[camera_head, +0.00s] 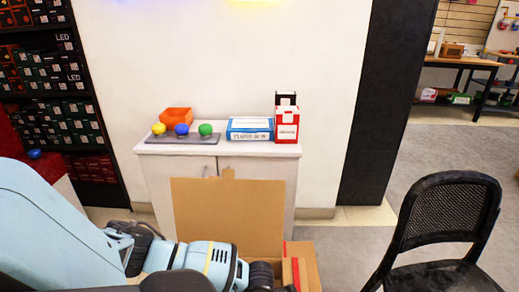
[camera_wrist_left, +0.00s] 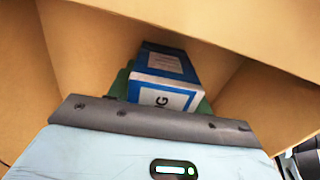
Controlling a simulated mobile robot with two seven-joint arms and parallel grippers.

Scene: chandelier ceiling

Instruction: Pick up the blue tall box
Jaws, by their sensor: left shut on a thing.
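In the left wrist view, a blue box (camera_wrist_left: 165,68) with white panels and dark lettering lies between the fingers of my left gripper (camera_wrist_left: 160,96). The gripper is shut on it, with green finger parts showing at its sides. Brown cardboard walls surround the held box. In the head view, my left arm comes in from the left and reaches down to the open cardboard carton (camera_head: 228,215) at the bottom middle. The held box and the fingertips cannot be made out there. My right gripper is not in view.
A white cabinet (camera_head: 152,180) behind the carton carries an orange bin (camera_head: 176,115), coloured balls, a blue-and-white box (camera_head: 250,128) and a red-and-white box (camera_head: 287,126). A black chair (camera_head: 447,215) stands at right. Stocked shelves (camera_head: 50,80) are at left.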

